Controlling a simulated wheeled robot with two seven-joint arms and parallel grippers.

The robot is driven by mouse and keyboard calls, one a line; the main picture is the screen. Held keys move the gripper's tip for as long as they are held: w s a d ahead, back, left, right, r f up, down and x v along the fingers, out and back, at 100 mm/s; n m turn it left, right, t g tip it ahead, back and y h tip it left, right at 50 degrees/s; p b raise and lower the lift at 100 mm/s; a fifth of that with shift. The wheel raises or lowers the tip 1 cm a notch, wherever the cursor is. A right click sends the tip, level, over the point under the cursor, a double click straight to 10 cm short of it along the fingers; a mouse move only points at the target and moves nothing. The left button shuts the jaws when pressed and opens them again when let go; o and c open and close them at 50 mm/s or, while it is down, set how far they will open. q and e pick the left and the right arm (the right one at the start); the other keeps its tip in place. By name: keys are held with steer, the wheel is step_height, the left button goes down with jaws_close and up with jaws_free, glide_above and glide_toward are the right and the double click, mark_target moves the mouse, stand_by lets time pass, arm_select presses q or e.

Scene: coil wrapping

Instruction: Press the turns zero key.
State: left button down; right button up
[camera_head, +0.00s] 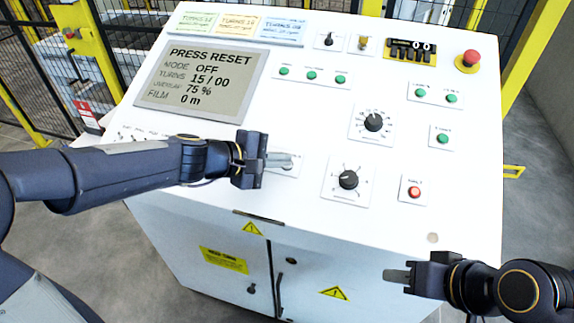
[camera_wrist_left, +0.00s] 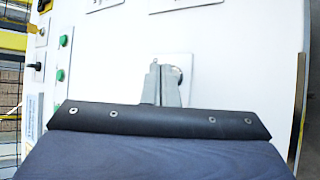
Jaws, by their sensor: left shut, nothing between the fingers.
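My left gripper (camera_head: 292,160) is shut and empty. Its fingertips are over a small white plate (camera_head: 287,171) on the sloping white panel, partly covering it. In the left wrist view the shut fingers (camera_wrist_left: 165,84) lie beside a round metallic part (camera_wrist_left: 178,74) on that plate; I cannot tell whether they touch. The key labels are too small to read, so I cannot tell which is the turns zero key. The display (camera_head: 200,82) reads PRESS RESET, MODE OFF, TURNS 15 / 00. My right gripper (camera_head: 396,275) is low at the right, by the cabinet's front edge.
Three coloured cards (camera_head: 236,25) lie along the top. Yellow-framed fencing stands behind.

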arm_select(q)
steer(key=shift+w+f+b, duration=0.15)
steer(key=shift+f+b, duration=0.25)
stand_by(0.6)
steer(key=shift+r, duration=0.15)
steer(key=shift+s+r+p, duration=0.35)
steer(key=shift+r+p, duration=0.15)
steer(key=shift+r, duration=0.15)
steer(key=shift+r, duration=0.1)
steer(key=r+p, duration=0.1)
steer(key=s+r+p, duration=0.1)
steer(key=r, duration=0.1)
steer(key=s+r+p, duration=0.1)
steer(key=shift+a+r+p, duration=0.15)
steer(key=shift+a+p, duration=0.15)
steer(key=shift+a, duration=0.05)
stand_by(0.8)
